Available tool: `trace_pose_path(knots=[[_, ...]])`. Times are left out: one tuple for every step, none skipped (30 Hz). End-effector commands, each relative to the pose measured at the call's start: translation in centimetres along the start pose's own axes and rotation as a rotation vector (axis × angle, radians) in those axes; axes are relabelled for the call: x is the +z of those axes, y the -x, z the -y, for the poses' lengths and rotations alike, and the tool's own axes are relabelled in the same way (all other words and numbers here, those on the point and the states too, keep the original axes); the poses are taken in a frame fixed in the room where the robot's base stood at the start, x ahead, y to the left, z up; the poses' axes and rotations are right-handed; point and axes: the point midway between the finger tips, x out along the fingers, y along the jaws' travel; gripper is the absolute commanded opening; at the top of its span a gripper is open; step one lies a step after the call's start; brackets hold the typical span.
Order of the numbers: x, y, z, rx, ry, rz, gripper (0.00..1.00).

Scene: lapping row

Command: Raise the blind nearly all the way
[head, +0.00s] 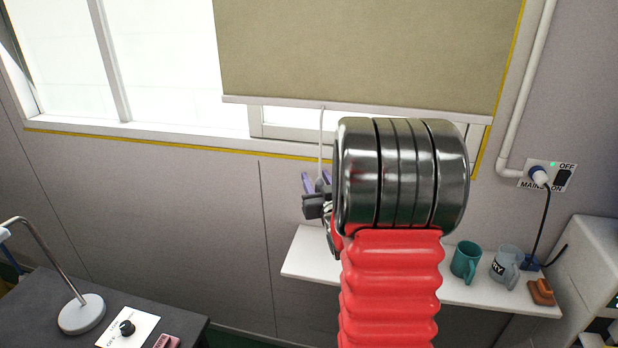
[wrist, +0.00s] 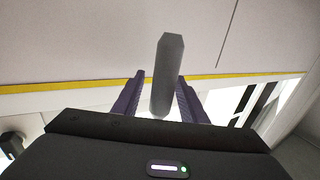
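The beige blind (head: 365,45) hangs partly down over the window, its pale bottom bar (head: 300,103) just above the lower frame. A thin white cord (head: 321,145) hangs from the bar down to my gripper. My gripper (head: 317,182) is below the bar, its purple fingers partly hidden behind my arm in the head view. In the wrist view a grey pull (wrist: 167,75) stands, slightly tilted, between the fingers of my gripper (wrist: 160,76). The fingers are apart, with a gap showing beside the pull; I see no clear grip on it.
A white shelf (head: 302,258) below the window holds a teal mug (head: 466,260) and a grey mug (head: 505,263). A wall switch (head: 563,178) with a plugged cable is at right. A desk with a lamp (head: 82,313) stands at lower left.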

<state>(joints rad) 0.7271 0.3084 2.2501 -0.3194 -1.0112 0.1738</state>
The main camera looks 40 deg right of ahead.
Motion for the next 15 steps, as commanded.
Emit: trace_pose_path(knots=[[0.02,-0.09,0.02,-0.001,0.0,0.0,0.39],[0.02,-0.11,0.06,-0.002,0.0,0.0,0.39],[0.01,-0.14,0.14,-0.003,0.0,0.0,0.39],[0.01,-0.16,0.21,-0.004,0.0,0.0,0.39],[0.0,-0.17,0.29,-0.006,0.0,0.0,0.39],[0.0,-0.19,0.4,-0.007,0.0,0.0,0.39],[0.0,-0.2,0.47,-0.008,0.0,0.0,0.39],[0.0,-0.22,0.53,-0.009,0.0,0.0,0.39],[0.0,-0.23,0.61,-0.011,0.0,0.0,0.37],[0.0,-0.24,0.65,-0.011,0.0,0.0,0.35],[0.0,-0.24,0.69,-0.012,0.0,0.0,0.33],[-0.01,-0.25,0.73,-0.013,0.0,0.0,0.3],[-0.01,-0.25,0.75,-0.013,0.0,0.0,0.28],[-0.01,-0.26,0.77,-0.013,0.0,0.0,0.26],[-0.01,-0.26,0.79,-0.013,0.0,0.0,0.23]])
